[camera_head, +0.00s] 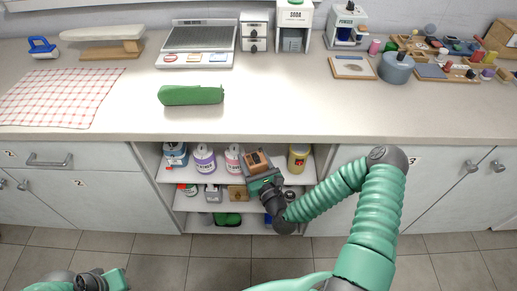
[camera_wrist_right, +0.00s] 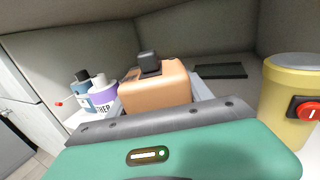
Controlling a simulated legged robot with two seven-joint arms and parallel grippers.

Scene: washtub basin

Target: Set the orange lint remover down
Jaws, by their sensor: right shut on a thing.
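The orange lint remover (camera_head: 256,159) is a boxy orange-brown block with a dark knob on top. It also shows in the right wrist view (camera_wrist_right: 157,85), upright between the grey fingers. My right gripper (camera_head: 260,173) is shut on it at the upper level of the open shelf (camera_head: 181,203) under the counter. I cannot tell whether its underside touches the shelf board; my gripper hides it. My left gripper (camera_head: 112,279) is at the bottom left, away from the shelf, and its fingers are not clear.
A purple-labelled bottle (camera_head: 205,160) and a pink-labelled bottle (camera_head: 233,159) stand left of the lint remover. A yellow canister (camera_head: 298,158) stands to its right, also near in the wrist view (camera_wrist_right: 288,100). A flat dark piece (camera_wrist_right: 220,71) lies behind. A green case (camera_head: 190,95) lies on the counter above.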

